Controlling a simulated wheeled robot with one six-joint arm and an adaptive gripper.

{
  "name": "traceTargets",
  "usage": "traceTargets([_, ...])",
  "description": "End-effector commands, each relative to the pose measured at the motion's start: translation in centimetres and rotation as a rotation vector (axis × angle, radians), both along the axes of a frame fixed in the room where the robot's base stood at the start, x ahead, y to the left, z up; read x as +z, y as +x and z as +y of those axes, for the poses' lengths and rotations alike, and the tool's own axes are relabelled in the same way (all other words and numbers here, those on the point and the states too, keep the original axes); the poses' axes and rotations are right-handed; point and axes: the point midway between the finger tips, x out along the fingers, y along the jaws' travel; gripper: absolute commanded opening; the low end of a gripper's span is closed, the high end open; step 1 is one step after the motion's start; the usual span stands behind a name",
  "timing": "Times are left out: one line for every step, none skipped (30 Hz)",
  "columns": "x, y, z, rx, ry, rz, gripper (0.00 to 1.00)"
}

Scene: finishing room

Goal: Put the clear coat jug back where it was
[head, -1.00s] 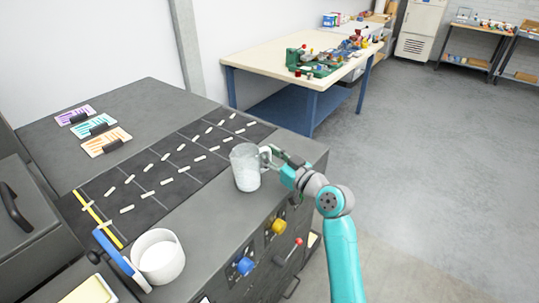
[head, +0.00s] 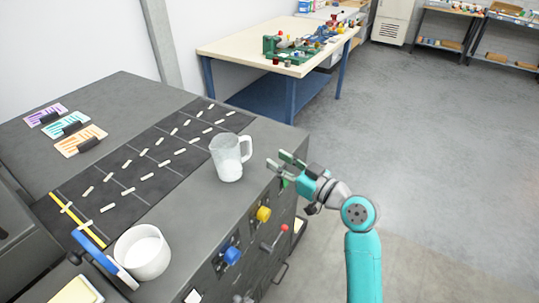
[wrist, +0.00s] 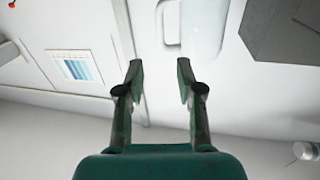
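The clear coat jug (head: 227,160) is a translucent jug with a handle on its right side. It stands upright on the grey bench top (head: 262,135), near the front edge, beside the dark marked mat. My gripper (head: 281,163) is to the right of the jug, apart from its handle, with nothing between its fingers. In the wrist view my gripper (wrist: 160,80) shows two spread fingers, and part of the jug (wrist: 203,25) with its handle shows beyond them at the top.
A white pot (head: 142,255) stands at the bench's near left by a blue handle. The dark mat (head: 150,170) holds rows of small white pieces. Coloured cards (head: 80,140) lie at the back left. Knobs and a red-tipped lever (head: 275,237) stick out of the bench front.

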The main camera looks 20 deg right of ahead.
Motion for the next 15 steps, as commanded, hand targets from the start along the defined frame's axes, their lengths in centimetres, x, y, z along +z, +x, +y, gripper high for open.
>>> traceTargets([0.0, -0.3, -0.1, 0.0, 0.0, 0.0, 0.36])
traceTargets([0.0, -0.4, -0.2, 0.0, 0.0, 0.0, 0.36])
traceTargets([0.0, -0.5, -0.2, 0.0, 0.0, 0.001, 0.36])
traceTargets([0.0, -0.6, -0.2, 0.001, 0.0, 0.001, 0.36])
traceTargets([0.0, -0.6, -0.2, 0.001, 0.0, 0.001, 0.36])
traceTargets([0.0, -0.6, -0.2, 0.001, 0.0, 0.0, 0.36])
traceTargets([0.0, -0.6, -0.2, 0.001, 0.0, 0.0, 0.36])
traceTargets([0.0, -0.6, -0.2, 0.001, 0.0, 0.0, 0.36])
traceTargets([0.0, -0.6, -0.2, 0.001, 0.0, 0.0, 0.36])
traceTargets([0.0, -0.6, -0.2, 0.001, 0.0, 0.001, 0.36])
traceTargets([-0.1, -0.7, -0.2, 0.0, 0.001, 0.002, 0.36])
traceTargets([-0.4, -0.8, -0.2, -0.004, 0.004, 0.006, 0.36])
traceTargets([-0.7, -0.9, -0.1, -0.009, 0.007, 0.01, 0.36])
traceTargets([-1.1, -1.0, 0.0, -0.016, 0.012, 0.016, 0.36])
traceTargets([-1.9, -1.4, 0.1, -0.028, 0.02, 0.028, 0.36])
